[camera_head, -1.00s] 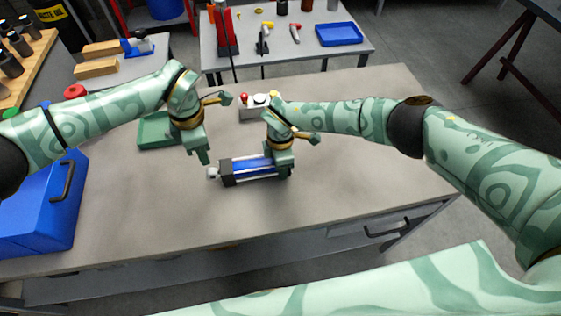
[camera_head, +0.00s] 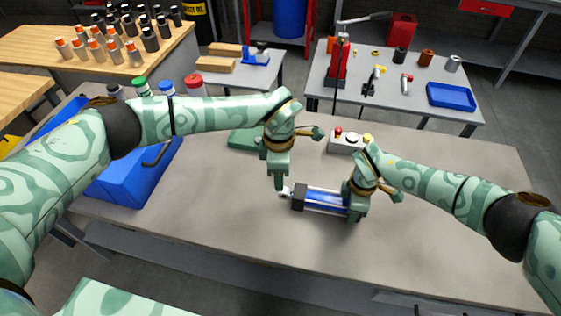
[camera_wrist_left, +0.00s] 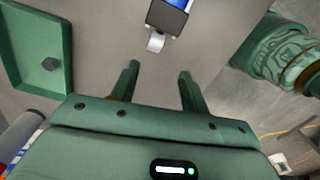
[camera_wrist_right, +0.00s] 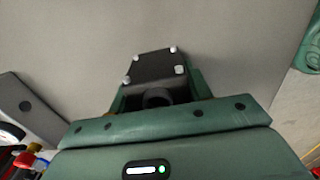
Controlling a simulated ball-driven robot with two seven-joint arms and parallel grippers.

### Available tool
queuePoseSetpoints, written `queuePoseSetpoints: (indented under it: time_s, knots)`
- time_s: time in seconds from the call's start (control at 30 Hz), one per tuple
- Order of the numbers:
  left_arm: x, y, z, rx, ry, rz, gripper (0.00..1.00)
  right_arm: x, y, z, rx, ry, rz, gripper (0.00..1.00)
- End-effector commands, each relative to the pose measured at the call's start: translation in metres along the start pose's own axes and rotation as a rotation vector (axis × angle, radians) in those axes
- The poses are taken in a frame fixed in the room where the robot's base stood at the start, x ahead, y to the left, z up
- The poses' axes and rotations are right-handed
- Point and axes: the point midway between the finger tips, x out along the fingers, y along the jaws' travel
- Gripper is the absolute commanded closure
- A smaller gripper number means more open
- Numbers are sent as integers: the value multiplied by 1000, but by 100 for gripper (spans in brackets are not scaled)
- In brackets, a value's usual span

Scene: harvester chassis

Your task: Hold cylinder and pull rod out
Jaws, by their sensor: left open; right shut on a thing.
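The cylinder (camera_head: 324,198) lies on the workbench, with a blue body and dark end caps. Its light rod end (camera_head: 285,191) sticks out at the left. My right gripper (camera_head: 356,214) is shut on the cylinder's right end; the right wrist view shows the black end cap (camera_wrist_right: 153,68) between its fingers. My left gripper (camera_head: 280,185) is open beside the rod end. In the left wrist view, the rod end (camera_wrist_left: 156,43) is just beyond the open fingertips (camera_wrist_left: 158,72), apart from them and roughly in line with the gap.
A green tray (camera_head: 243,141) and a button box (camera_head: 347,146) stand behind the cylinder. A blue toolbox (camera_head: 128,182) and capped bottles (camera_head: 194,86) are at the left. The bench (camera_head: 225,220) in front of the cylinder is clear.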

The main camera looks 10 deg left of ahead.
Motion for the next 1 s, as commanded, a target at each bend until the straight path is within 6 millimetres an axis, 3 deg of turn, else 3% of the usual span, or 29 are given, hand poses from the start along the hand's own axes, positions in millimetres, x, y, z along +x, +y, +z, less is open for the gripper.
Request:
queuePoseSetpoints:
  time_s: [0.03,0.2,0.5,0.7,0.9,1.0]
  knots:
    - [8,-2,-17,-67,-35,-40,55,-1,1,0,1,1,2,92]
    - [4,-2,-34,-599,-122,-116,55,-1,1,0,1,2,2,92]
    - [-15,7,-50,-1632,-168,-285,55,-1,1,0,0,2,1,92]
    - [-32,15,-50,-2254,-141,-423,55,-1,1,0,0,2,1,92]
    - [-37,15,-45,-2693,-61,-524,55,-1,1,0,0,2,1,92]
    - [-37,16,-44,-2821,-29,-549,55,-1,1,0,0,2,1,92]
